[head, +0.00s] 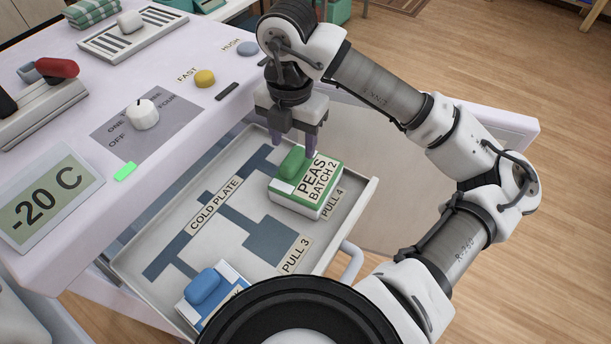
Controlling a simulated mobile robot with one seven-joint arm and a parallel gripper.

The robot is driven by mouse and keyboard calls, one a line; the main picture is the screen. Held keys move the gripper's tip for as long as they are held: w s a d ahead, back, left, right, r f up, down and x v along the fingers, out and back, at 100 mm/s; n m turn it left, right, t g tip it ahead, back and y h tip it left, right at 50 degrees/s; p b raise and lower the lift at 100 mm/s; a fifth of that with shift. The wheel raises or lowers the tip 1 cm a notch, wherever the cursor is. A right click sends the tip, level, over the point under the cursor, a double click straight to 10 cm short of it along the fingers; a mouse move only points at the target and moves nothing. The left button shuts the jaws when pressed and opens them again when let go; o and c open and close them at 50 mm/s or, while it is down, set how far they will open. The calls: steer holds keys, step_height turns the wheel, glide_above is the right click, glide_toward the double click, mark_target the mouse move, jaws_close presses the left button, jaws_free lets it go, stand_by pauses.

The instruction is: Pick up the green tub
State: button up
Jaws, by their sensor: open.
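The green tub (307,189) is a white box with a green lid and a raised green grip on top. Its label reads "PEAS BATCH 2". It sits at the right end of an open drawer (339,236) with a cold plate in its floor. My gripper (294,143) is open and points down over the tub's far side, by the green grip. The fingers overlap the tub's far edge in the picture; I cannot tell whether they touch it. Nothing is between the fingers.
A blue-lidded tub (205,287) sits at the drawer's near end, partly hidden by my own body. The appliance top (240,85) behind holds knobs, buttons and a "-20 C" display (47,204). A drawer handle (352,262) sticks out at the front. The drawer's middle is clear.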

mark_target(293, 156)
steer(key=shift+w+a+f+p, duration=0.1)
steer(key=shift+f+p, duration=0.65)
steer(key=shift+f, duration=2)
jaws_close()
steer(key=shift+r, duration=0.1)
